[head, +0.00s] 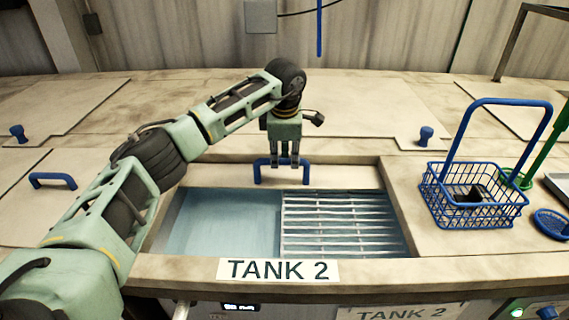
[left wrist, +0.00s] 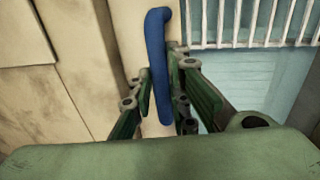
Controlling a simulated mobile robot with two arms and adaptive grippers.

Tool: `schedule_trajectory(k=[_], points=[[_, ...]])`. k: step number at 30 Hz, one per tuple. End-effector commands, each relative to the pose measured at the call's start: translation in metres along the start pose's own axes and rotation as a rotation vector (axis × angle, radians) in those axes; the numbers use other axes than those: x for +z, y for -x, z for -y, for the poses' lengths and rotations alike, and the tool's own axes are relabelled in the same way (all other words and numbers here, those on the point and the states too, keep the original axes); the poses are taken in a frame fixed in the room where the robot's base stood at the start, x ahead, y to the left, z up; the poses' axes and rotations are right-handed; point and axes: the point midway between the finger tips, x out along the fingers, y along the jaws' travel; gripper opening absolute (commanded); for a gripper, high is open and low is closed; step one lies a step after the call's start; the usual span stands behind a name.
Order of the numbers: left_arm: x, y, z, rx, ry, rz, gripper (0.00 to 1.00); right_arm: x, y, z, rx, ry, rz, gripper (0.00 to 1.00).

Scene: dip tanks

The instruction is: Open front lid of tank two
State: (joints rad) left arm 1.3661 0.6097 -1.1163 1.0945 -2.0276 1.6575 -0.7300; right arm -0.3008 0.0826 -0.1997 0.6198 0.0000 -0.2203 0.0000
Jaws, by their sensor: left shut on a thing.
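Tank two (head: 220,225) lies open at its front, with pale blue liquid and a slatted metal rack (head: 345,225) showing inside. Its beige front lid (head: 345,176) shows as a strip along the back edge of the opening. The lid carries a blue handle (head: 281,162), which also shows in the left wrist view (left wrist: 158,45). My left gripper (head: 286,163) points down and is shut on this handle, with a finger on each side of it in the left wrist view (left wrist: 165,95). My right gripper is in neither view.
A blue wire basket (head: 472,210) with a dark item in it stands right of the opening. A green-handled tool and a round blue basket (head: 552,224) are farther right. Another blue handle (head: 53,180) is at left. Blue knobs (head: 426,134) sit on rear lids.

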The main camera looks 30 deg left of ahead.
Motion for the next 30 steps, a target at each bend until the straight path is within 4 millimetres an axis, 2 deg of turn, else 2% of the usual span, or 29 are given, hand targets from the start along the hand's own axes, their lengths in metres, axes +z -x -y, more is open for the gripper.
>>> schedule_trajectory(k=[3,12,18,27,28,30], points=[[0.003,-0.001,-0.016,0.003,0.004,0.005,0.0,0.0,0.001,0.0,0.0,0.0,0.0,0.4],[0.003,-0.006,-0.043,0.004,0.002,0.007,0.0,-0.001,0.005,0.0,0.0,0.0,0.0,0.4],[0.002,-0.007,-0.051,0.007,0.0,0.005,0.0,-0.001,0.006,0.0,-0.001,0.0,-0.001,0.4],[0.001,-0.007,-0.051,0.008,-0.001,0.005,0.0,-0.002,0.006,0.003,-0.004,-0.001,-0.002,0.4],[0.001,-0.007,-0.051,0.008,-0.001,0.005,0.18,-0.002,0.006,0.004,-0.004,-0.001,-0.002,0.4],[0.001,-0.007,-0.051,0.007,-0.001,0.004,0.24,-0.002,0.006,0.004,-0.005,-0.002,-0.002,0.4]])
